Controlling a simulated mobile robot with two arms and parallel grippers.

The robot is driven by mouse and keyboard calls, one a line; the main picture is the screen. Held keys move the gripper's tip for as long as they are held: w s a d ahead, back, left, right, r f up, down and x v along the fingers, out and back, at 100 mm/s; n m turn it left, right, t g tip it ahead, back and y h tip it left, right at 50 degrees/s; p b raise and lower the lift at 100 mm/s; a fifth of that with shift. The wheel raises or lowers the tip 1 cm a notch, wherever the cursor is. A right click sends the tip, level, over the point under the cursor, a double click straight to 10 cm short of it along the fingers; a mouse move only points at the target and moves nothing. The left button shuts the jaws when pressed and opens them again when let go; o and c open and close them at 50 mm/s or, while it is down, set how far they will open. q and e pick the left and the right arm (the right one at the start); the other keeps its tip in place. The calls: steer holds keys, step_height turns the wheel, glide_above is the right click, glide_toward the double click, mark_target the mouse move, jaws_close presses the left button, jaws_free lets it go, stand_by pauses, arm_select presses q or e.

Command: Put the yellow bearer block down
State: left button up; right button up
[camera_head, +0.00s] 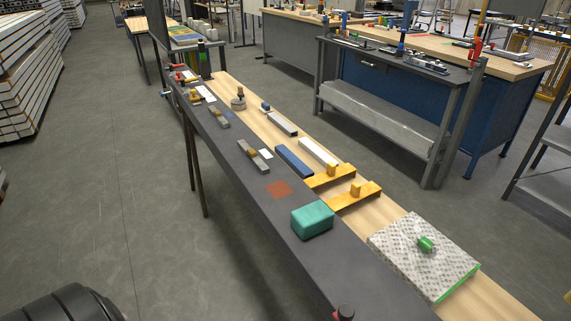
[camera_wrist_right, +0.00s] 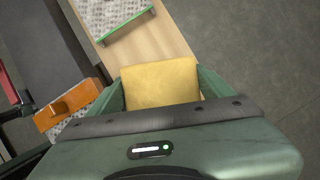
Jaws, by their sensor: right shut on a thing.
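The yellow bearer block (camera_wrist_right: 160,78) is between the two green fingers of my right gripper (camera_wrist_right: 162,92) in the right wrist view. The fingers press on its left and right sides. Behind it in that view is a pale wooden strip (camera_wrist_right: 150,42); I cannot tell how far the block is from it. The gripper's dark bar and green body hide the block's near end. My left gripper is in neither view.
In the head view the grey bench (camera_head: 272,212) and wooden strip (camera_head: 405,220) carry a speckled plate with a green knob (camera_head: 426,244), a teal block (camera_head: 312,220) and two yellow-orange brackets (camera_head: 352,196). The wrist view shows an orange block (camera_wrist_right: 72,104) at left. Bare wood lies beyond the plate.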

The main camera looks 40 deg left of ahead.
steer(key=shift+w+d+f, duration=0.1)
steer(key=shift+d, duration=0.35)
steer(key=shift+f, duration=0.1)
step_height(320, 180, down, 19)
steer(key=shift+f+p, duration=0.1)
steer(key=shift+p, duration=0.65)
steer(key=shift+f, duration=0.35)
steer(key=shift+f, duration=0.15)
steer(key=o, duration=1.3)
steer(key=shift+c, duration=0.2)
